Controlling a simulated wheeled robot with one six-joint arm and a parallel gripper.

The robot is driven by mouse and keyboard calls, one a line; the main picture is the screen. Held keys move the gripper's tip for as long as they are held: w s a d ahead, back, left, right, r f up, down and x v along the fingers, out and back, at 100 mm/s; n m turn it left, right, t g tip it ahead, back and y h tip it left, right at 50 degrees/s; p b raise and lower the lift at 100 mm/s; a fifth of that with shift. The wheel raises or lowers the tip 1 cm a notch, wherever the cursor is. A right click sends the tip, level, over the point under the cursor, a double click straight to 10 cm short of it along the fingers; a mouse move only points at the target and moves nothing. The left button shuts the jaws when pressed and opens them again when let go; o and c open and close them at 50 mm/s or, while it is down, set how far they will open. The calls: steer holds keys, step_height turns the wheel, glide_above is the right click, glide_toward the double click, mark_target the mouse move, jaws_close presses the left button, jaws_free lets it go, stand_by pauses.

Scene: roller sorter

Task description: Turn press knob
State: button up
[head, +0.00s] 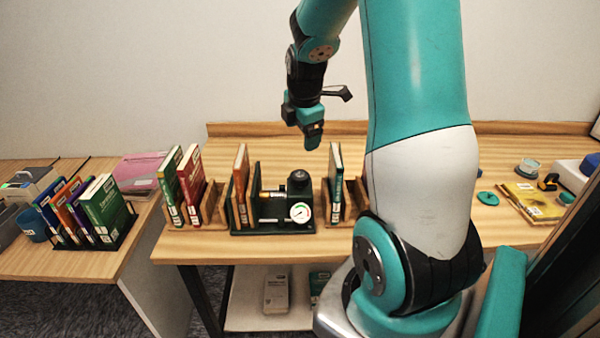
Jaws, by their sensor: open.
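The press (272,210) stands on the wooden table, with a round white gauge (300,212) on its front. A dark round knob (299,176) sits on top at its right end. An orange-brown book (241,172) stands upright in the left part of the press. My gripper (312,138) is above and slightly right of the knob in the picture, pointing down and apart from it. It is open and empty; its finger gap is hard to make out at this size.
Wooden racks with upright books stand left (212,205) and right (336,180) of the press. A book rack (100,238) is on the left table. My arm hides part of the table. A yellow packet (530,200) lies at right.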

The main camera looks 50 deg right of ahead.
mark_target(300, 174)
steer(key=w+d+n+g+y, duration=0.1)
steer(key=w+d+n, duration=0.1)
steer(key=n, duration=1.4)
steer(key=w+d+n+g+y, duration=0.1)
steer(key=w+d+n, duration=0.1)
steer(key=n, duration=1.4)
steer(key=f+p, duration=0.1)
steer(key=f, duration=0.4)
steer(key=f+p, duration=0.2)
steer(key=f, duration=0.4)
steer(key=f+p, duration=0.1)
steer(key=f, duration=0.4)
steer(key=shift+s+a+f+p, duration=0.25)
steer(key=shift+f+p, duration=0.05)
steer(key=shift+p, duration=0.1)
steer(key=c, duration=0.9)
